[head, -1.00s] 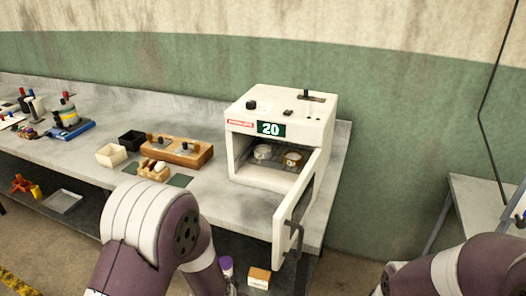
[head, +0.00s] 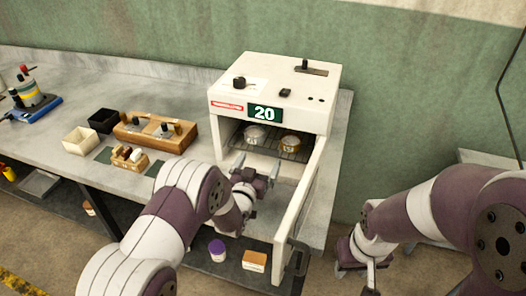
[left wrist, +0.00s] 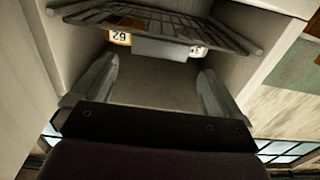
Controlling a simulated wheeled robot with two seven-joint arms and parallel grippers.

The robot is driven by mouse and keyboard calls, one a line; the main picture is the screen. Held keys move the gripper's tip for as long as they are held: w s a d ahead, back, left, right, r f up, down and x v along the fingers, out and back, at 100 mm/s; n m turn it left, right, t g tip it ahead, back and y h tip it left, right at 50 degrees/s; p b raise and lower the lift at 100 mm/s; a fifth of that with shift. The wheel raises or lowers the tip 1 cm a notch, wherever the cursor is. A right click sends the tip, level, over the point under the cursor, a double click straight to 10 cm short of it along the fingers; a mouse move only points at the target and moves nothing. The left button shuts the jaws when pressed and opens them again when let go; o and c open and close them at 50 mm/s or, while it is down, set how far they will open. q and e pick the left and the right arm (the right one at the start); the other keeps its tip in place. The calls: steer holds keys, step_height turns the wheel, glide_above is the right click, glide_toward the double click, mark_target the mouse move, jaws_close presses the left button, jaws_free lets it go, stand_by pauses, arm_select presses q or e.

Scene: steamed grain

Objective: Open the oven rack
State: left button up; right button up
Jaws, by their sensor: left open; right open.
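The white oven (head: 268,100) stands on the bench with its door (head: 299,200) swung open toward the front right. Inside, the wire oven rack (head: 268,146) holds a silvery cup (head: 255,136) and a yellowish cup (head: 289,143). The rack (left wrist: 165,22) crosses the top of the left wrist view. My left gripper (head: 257,165) is open and empty at the oven's mouth, just in front of and below the rack's front edge. Its fingers (left wrist: 158,88) are spread apart in the left wrist view. My right gripper (head: 358,272) is low, right of the door, away from the oven.
A wooden block (head: 155,132), a smaller wooden holder (head: 129,157), a black box (head: 103,121) and a white box (head: 80,141) stand left of the oven. The open door bounds the space on the right. A purple-lidded jar (head: 217,250) and a small carton (head: 254,261) sit on the lower shelf.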

mark_target(266, 150)
arm_select(q)
steer(key=x, duration=0.3)
steer(key=shift+w+f, duration=0.2)
steer(key=shift+w, duration=0.1)
steer(key=shift+w+d+r, duration=0.2)
steer(key=shift+w+f, duration=0.1)
steer(key=shift+w, duration=0.1)
